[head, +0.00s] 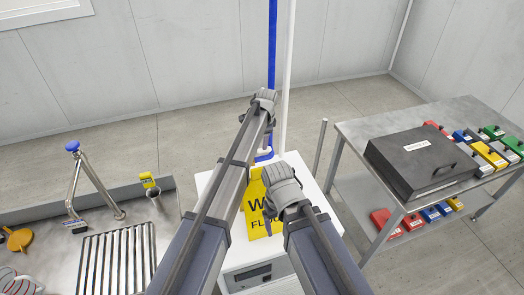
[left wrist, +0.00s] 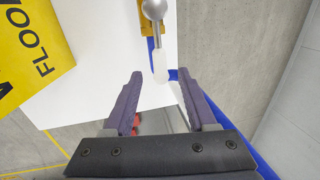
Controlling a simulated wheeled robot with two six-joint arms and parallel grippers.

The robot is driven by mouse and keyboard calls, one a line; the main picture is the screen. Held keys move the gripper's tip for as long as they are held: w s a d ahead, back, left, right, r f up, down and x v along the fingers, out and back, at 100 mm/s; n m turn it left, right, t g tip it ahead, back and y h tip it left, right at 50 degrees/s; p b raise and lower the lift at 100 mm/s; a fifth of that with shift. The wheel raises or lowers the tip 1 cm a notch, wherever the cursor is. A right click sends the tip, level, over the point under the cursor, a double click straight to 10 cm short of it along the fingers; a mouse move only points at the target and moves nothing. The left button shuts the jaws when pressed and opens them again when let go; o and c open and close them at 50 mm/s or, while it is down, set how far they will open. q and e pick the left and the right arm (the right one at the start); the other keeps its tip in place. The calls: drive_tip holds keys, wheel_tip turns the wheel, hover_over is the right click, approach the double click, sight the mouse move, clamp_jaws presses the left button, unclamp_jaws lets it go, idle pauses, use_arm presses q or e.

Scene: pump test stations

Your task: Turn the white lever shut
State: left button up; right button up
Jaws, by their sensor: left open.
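The white lever (left wrist: 160,62) shows in the left wrist view, with a grey metal ball (left wrist: 154,9) at its upper end and a yellow part behind it. My left gripper (left wrist: 160,75) is open. The lever's lower tip appears between its two fingertips, with a gap on both sides; I cannot tell how far beyond them it lies. In the head view, my left gripper (head: 265,95) is in front of the blue pipe, and the lever is not visible there. My right gripper (head: 290,208) is over the yellow sign; its jaws are not clear.
A blue pipe (head: 271,45) and a white post (head: 288,70) rise behind my left gripper. A metal bench with a grey case (head: 415,160) is at right, a steel sink counter (head: 60,252) at left.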

use_arm(q)
drive_tip(key=f+b, duration=0.1)
drive_tip(key=f, duration=0.1)
drive_tip(key=f+b, duration=0.1)
drive_tip(key=b, duration=0.1)
drive_tip(key=w+f+b, duration=0.1)
drive_tip(key=f, duration=0.1)
drive_tip(key=shift+a+f+b, duration=0.2)
drive_tip(key=shift+f+b, duration=0.1)
drive_tip(key=shift+b, duration=0.05)
clamp_jaws()
idle(1.1)
